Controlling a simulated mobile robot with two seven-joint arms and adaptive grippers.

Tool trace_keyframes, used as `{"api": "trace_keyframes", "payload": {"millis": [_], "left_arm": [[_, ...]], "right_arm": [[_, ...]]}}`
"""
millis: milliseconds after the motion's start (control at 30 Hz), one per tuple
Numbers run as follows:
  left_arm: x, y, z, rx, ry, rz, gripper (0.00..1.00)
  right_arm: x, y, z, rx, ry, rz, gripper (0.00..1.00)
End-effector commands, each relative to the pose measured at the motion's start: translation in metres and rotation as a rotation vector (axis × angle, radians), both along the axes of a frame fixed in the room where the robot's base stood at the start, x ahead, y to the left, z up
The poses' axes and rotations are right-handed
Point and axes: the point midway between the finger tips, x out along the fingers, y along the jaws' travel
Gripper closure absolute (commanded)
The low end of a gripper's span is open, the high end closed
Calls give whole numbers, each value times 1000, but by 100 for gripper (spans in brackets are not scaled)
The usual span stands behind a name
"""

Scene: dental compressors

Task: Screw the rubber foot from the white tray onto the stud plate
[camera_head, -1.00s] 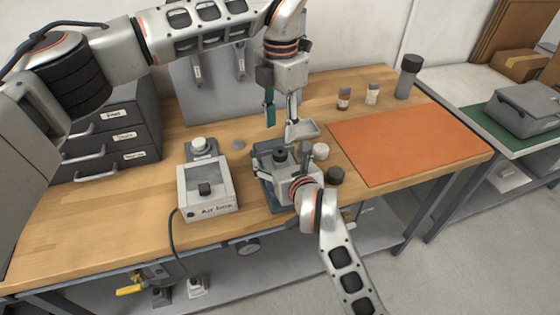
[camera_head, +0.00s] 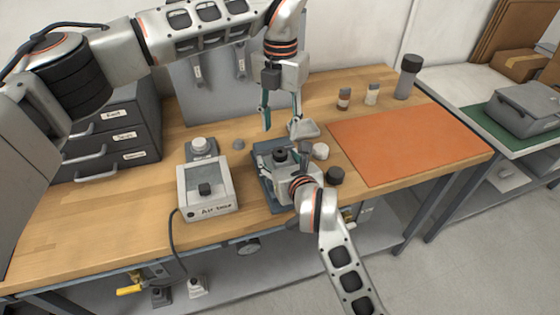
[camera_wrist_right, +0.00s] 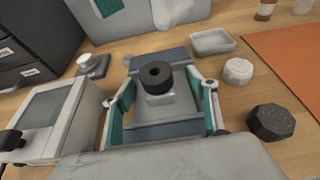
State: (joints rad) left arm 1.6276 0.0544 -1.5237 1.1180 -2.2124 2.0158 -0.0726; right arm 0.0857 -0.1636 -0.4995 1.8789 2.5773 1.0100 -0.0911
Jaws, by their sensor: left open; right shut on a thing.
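The black rubber foot (camera_head: 280,153), a round piece with a central hole, sits upright on a pale block above the grey stud plate; it also shows in the right wrist view (camera_wrist_right: 156,75). My right gripper (camera_wrist_right: 163,112) has teal fingers on either side of the pale stud plate (camera_wrist_right: 183,110) and is shut on it. The foot hides any stud. My left gripper (camera_head: 282,128) is open and empty, pointing down above and behind the foot. The white tray (camera_head: 303,129) is just behind and right of the foot; it looks empty in the right wrist view (camera_wrist_right: 213,42).
A dark blue base (camera_head: 262,160) lies under the plate. A grey-white box (camera_head: 207,189) stands left. A white knob (camera_head: 320,151) and a black knob (camera_head: 335,175) stand close on the right. The orange mat (camera_head: 405,145) is clear.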

Motion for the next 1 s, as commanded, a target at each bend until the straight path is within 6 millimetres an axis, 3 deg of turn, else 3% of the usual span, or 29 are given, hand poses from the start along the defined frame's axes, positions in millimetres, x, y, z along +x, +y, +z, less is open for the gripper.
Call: {"api": "trace_keyframes", "payload": {"millis": [1000], "left_arm": [[0,0,0,2,-5,1845,60]], "right_arm": [[0,-1,-1,-2,1,-1,100]]}}
